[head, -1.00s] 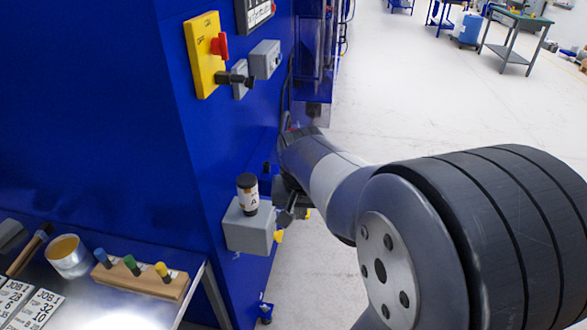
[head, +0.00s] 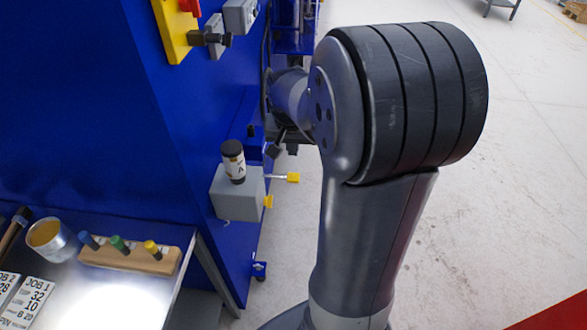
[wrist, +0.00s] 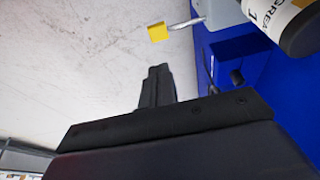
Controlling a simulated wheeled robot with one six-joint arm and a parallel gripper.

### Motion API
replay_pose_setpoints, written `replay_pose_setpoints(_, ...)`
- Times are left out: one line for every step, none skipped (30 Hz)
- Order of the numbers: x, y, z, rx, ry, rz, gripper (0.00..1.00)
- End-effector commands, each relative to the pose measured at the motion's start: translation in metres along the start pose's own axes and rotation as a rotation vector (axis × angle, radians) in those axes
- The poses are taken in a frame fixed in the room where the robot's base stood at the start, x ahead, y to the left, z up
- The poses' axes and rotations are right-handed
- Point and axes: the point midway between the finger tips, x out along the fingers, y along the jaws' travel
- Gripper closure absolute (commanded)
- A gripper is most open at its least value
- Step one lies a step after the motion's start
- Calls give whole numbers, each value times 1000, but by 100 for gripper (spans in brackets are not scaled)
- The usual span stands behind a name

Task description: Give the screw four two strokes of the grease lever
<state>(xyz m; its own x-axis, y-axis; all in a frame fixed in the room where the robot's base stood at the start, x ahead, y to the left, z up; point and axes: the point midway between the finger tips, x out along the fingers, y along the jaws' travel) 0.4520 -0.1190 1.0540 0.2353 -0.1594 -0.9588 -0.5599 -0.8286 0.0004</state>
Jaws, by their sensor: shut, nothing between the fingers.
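The grease unit is a grey box (head: 237,192) on the side of the blue machine, with a dark-capped cartridge (head: 233,162) marked A on top. Its lever (head: 283,177), a thin metal rod with a yellow tip, sticks out to the right. My gripper (head: 274,151) is above the lever, apart from it, partly hidden by my arm. In the wrist view my gripper (wrist: 158,72) is shut and empty. The lever's yellow tip (wrist: 158,31) shows beyond the fingers, with the cartridge (wrist: 285,20) at upper right. No screw number is readable on the unit.
A yellow switch plate (head: 172,30) and grey boxes are on the blue machine above. A metal bench (head: 60,290) at lower left holds a wooden block (head: 130,258) with coloured pegs, a tin (head: 50,240) and job cards (head: 35,300).

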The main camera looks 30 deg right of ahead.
Motion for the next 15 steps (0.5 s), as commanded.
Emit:
replay_pose_setpoints(11, 0, 1, 0, -6, 2, 100)
replay_pose_setpoints(17, 1, 1, 0, -7, 3, 100)
replay_pose_setpoints(25, 1, 1, 0, -6, 2, 100)
replay_pose_setpoints(31, 1, 1, 0, -6, 2, 100)
replay_pose_setpoints(36, 1, 1, 0, -7, 2, 100)
replay_pose_setpoints(44, 1, 1, 0, -7, 2, 100)
replay_pose_setpoints(49, 0, 1, 0, -6, 2, 100)
replay_pose_setpoints(54, 0, 1, 0, -6, 2, 100)
replay_pose_setpoints(61, 0, 1, 0, -5, 1, 100)
replay_pose_setpoints(66, 0, 1, 0, -6, 2, 100)
replay_pose_setpoints(70, 0, 2, 0, -5, 2, 100)
replay_pose_setpoints(76, 0, 4, 0, -6, 2, 100)
replay_pose_setpoints(80, 0, 6, -1, -5, 2, 100)
replay_pose_setpoints(84, 0, 7, -1, -5, 1, 100)
replay_pose_setpoints(89, 0, 8, -1, -4, 1, 100)
